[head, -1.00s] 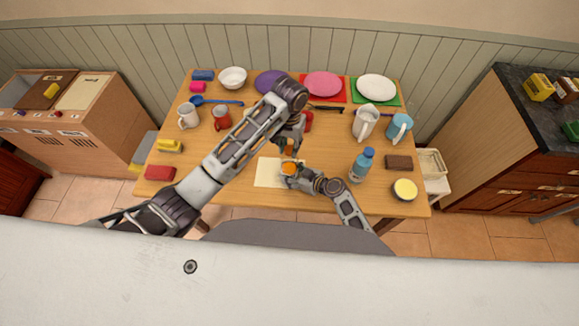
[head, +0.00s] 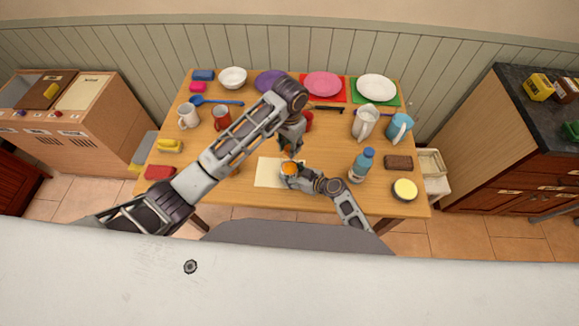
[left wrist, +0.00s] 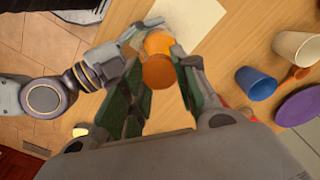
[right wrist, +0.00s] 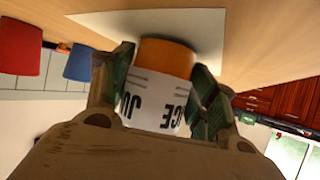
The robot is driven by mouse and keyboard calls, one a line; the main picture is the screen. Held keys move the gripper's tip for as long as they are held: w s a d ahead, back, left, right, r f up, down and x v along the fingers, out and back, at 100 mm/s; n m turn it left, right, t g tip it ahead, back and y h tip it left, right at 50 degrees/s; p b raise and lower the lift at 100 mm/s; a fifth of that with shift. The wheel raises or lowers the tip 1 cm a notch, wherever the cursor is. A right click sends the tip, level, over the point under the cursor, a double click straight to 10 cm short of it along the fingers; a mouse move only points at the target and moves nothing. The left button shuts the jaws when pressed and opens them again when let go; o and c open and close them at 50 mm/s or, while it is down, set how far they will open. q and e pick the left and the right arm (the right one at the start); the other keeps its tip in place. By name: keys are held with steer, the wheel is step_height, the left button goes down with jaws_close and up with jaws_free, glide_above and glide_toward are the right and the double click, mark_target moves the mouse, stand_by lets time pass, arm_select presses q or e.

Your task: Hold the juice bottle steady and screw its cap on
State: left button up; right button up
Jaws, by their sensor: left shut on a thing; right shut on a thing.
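The juice bottle (right wrist: 152,100), with a white label and an orange lower part, stands on the cream mat in the right wrist view, which is upside down. My right gripper (right wrist: 163,75) is shut around its sides. Its orange top (head: 289,168) shows in the head view. My left gripper (head: 291,149) is above and just behind the bottle. In the left wrist view it is shut on the orange cap (left wrist: 158,73). The cap overlaps the bottle's lighter orange top (left wrist: 158,42) there. I cannot tell whether they touch.
The cream mat (head: 265,174) lies under the bottle. A blue-capped bottle (head: 362,165) and a yellow-topped round tub (head: 404,190) stand to the right. The mat's left is mostly clear.

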arm_select(q)
steer(key=shift+w+a+m, duration=0.1)
steer(key=shift+w+m, duration=0.05)
steer(key=shift+m, duration=1.45)
steer(key=o, duration=1.1)
steer(key=shift+r, duration=0.2)
steer(key=shift+r, duration=2.3)
